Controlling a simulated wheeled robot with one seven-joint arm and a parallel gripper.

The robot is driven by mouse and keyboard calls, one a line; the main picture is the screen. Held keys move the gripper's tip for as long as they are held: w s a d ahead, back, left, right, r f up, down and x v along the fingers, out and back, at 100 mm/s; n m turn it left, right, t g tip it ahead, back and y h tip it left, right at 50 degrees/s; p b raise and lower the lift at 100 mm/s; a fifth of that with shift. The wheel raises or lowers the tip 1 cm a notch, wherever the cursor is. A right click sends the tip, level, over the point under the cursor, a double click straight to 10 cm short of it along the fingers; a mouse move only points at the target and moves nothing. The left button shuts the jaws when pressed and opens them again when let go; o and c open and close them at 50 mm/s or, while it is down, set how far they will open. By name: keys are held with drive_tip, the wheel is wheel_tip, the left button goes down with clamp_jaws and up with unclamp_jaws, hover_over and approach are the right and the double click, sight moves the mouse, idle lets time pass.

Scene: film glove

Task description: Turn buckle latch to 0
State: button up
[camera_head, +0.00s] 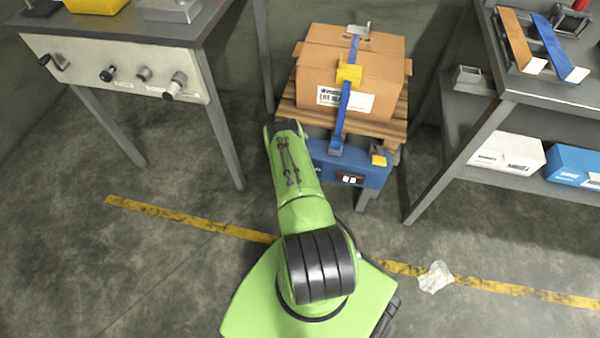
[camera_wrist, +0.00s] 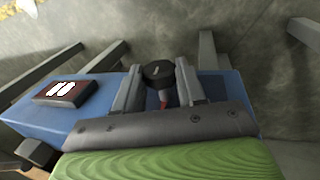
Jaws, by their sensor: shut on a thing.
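A blue unit (camera_head: 375,178) with a small dark display bearing white marks (camera_head: 349,180) sits at the front of the pallet; the marks are too small to read. In the wrist view, the blue unit (camera_wrist: 95,103) and its display (camera_wrist: 60,92) lie left of my gripper (camera_wrist: 158,88). My gripper is shut on a round black knob (camera_wrist: 158,71) with a light mark on top and a reddish part below. I cannot tell whether this knob is the buckle latch. A yellow buckle (camera_head: 349,74) sits on the blue strap (camera_head: 342,112). My arm hides the gripper and knob in the head view.
A strapped cardboard box (camera_head: 385,68) stands on a wooden pallet (camera_head: 385,125). A grey table with knobs (camera_head: 120,66) is at left, and a shelved bench (camera_head: 555,105) at right. Crumpled clear plastic (camera_head: 435,277) lies on the floor near yellow tape. The front floor is largely clear.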

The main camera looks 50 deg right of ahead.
drive_tip(key=o, duration=1.1)
drive_tip(key=shift+c, duration=0.2)
drive_tip(key=p+v, duration=0.5)
drive_tip(key=v, duration=1)
drive_tip(key=shift+a+r, duration=0.15)
drive_tip(key=shift+r, duration=0.2)
